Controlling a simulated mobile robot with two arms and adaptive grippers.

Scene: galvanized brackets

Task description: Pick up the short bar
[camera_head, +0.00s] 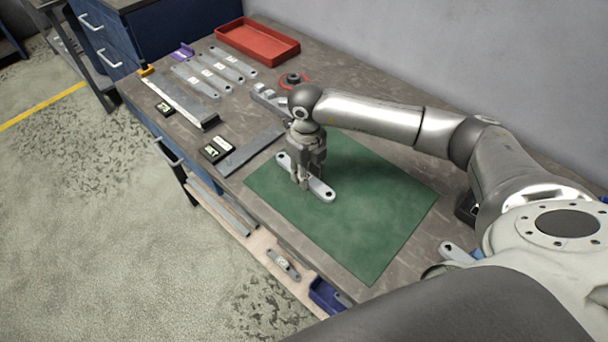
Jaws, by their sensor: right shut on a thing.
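A short grey bar (321,190) with rounded ends and a hole near each end is on or just above the green mat (370,215), near its upper left part. I cannot tell whether it touches the mat. My right gripper (308,184) points down over the bar's middle and is shut on it, hiding that part. My left gripper does not show.
Several labelled flat bars (212,78) lie at the back left, near a red tray (257,42). A long steel bar (180,104), a dark flat bar (250,150) and a small black box (215,150) lie left of the mat. The mat's right part is clear.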

